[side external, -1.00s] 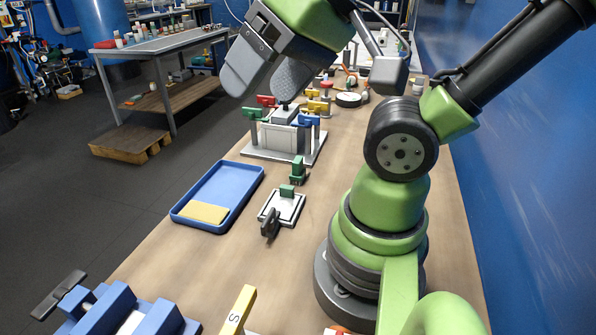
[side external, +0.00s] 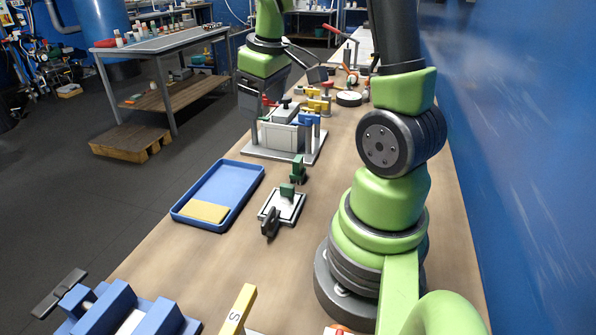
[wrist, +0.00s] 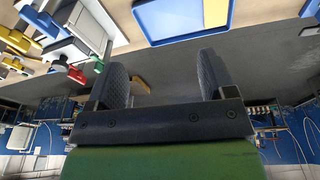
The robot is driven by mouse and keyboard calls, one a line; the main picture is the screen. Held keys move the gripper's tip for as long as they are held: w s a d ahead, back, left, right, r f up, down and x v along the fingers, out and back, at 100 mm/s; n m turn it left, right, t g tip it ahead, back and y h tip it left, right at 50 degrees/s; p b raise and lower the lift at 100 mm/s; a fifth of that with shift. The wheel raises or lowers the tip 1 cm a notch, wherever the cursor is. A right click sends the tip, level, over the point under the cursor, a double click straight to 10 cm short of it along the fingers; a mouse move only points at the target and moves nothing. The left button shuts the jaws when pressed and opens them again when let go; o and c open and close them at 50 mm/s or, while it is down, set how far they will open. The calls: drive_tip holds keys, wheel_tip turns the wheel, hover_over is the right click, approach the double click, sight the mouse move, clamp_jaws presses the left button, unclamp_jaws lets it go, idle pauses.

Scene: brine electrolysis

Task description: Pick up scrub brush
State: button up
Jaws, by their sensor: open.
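I cannot pick out a scrub brush with certainty in either view. My gripper (side external: 262,98) points down at the far left of the bench, close to the grey-and-white cell fixture, which partly overlaps it in the side view. In the wrist view my gripper (wrist: 165,76) shows two dark textured fingers spread wide, with nothing held between them. Beyond the fingers there is grey floor and a small tan piece.
A blue tray (side external: 183,208) holding a yellow pad (side external: 205,212) lies along the bench's left edge. The cell fixture (side external: 283,137) with coloured clamps stands behind it. A white plate with a black handle (side external: 269,223) sits beside the tray. Blue blocks (side external: 118,305) stand at front left.

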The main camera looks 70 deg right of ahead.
drive_tip(key=n+g, duration=0.2)
hover_over(298, 158)
drive_tip(key=shift+y, duration=0.4)
drive_tip(key=f, duration=1)
drive_tip(key=shift+a+f, duration=0.15)
drive_tip(key=shift+a, duration=0.2)
wheel_tip(298, 158, down, 4)
drive_tip(key=shift+s+d+f, duration=0.1)
drive_tip(key=shift+s+f, duration=0.05)
drive_tip(key=shift+f, duration=0.1)
drive_tip(key=shift+d+f, duration=0.2)
drive_tip(key=shift+f, duration=2.65)
drive_tip(key=c, duration=1.1)
drive_tip(key=shift+r, duration=0.15)
wheel_tip(298, 158, up, 10)
drive_tip(key=shift+f, duration=0.1)
